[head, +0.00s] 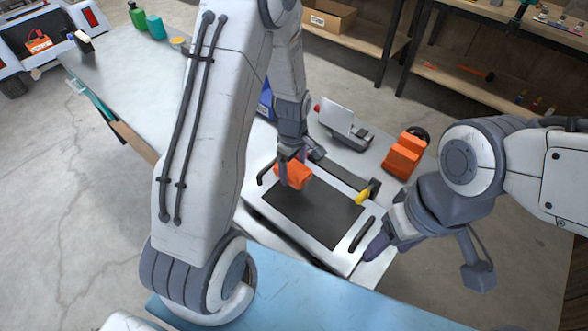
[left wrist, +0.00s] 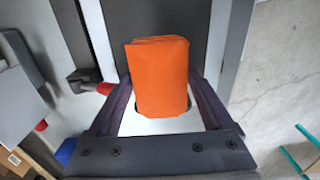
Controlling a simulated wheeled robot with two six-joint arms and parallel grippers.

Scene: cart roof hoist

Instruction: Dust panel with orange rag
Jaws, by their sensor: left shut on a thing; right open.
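The orange rag (head: 294,173) is between the fingers of my left gripper (head: 291,166), over the back left part of the panel. The panel (head: 318,217) has a dark rectangular face in a white frame with black handles. In the left wrist view the folded rag (left wrist: 158,75) fills the space between the fingers of my left gripper (left wrist: 160,95). I cannot tell whether the rag touches the panel. My right gripper (head: 427,262) is open and empty, right of the panel, its fingers wide apart.
A yellow clip-like thing (head: 364,194) sits at the panel's right edge. An orange block-shaped object (head: 404,154) and a device with a white plate (head: 338,121) stand behind. A blue surface (head: 300,297) lies in front. The grey tabletop (head: 130,85) at left is largely clear.

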